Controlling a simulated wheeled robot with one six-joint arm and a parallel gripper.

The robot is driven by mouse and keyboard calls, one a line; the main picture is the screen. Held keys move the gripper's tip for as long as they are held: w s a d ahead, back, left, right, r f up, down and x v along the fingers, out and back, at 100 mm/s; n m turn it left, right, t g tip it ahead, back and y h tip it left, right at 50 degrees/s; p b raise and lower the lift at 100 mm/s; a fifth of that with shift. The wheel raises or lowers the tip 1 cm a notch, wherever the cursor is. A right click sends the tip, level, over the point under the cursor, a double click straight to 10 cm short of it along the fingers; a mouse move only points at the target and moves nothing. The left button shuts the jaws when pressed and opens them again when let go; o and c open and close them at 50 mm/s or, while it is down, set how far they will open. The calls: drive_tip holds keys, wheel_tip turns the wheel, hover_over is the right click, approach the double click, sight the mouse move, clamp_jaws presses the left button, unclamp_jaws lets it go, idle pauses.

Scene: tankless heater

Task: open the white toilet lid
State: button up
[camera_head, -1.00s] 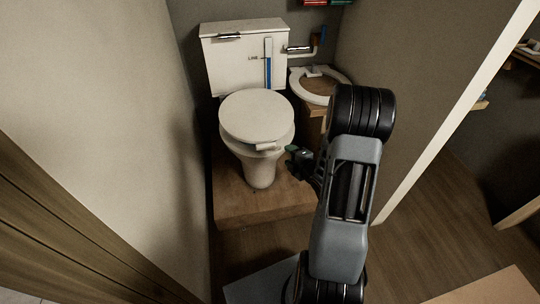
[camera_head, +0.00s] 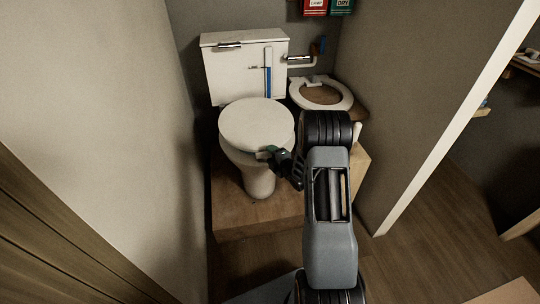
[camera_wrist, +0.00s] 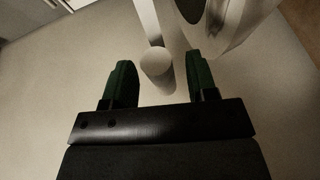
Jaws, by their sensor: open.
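The white toilet lid (camera_head: 256,124) is down, lying flat over the bowl (camera_head: 240,157). My gripper (camera_head: 268,153) is at the lid's front right edge in the head view, and it hides the small front tab there. In the wrist view my gripper (camera_wrist: 160,80) is open, with its two green fingers apart. A pale rounded bar end (camera_wrist: 158,62) shows between and beyond the fingertips. I cannot tell whether it is the lid's tab, or whether a finger touches it.
The white tank (camera_head: 235,73) stands behind the lid. A loose white seat ring (camera_head: 320,94) lies on a wooden stand to the right. The toilet stands on a wooden platform (camera_head: 228,214). Walls are close on the left (camera_head: 110,130) and right (camera_head: 400,110).

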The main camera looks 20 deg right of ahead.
drive_tip(key=shift+w+a+f, duration=0.1)
drive_tip(key=shift+w+a, duration=0.05)
drive_tip(key=shift+w, duration=0.5)
clamp_jaws()
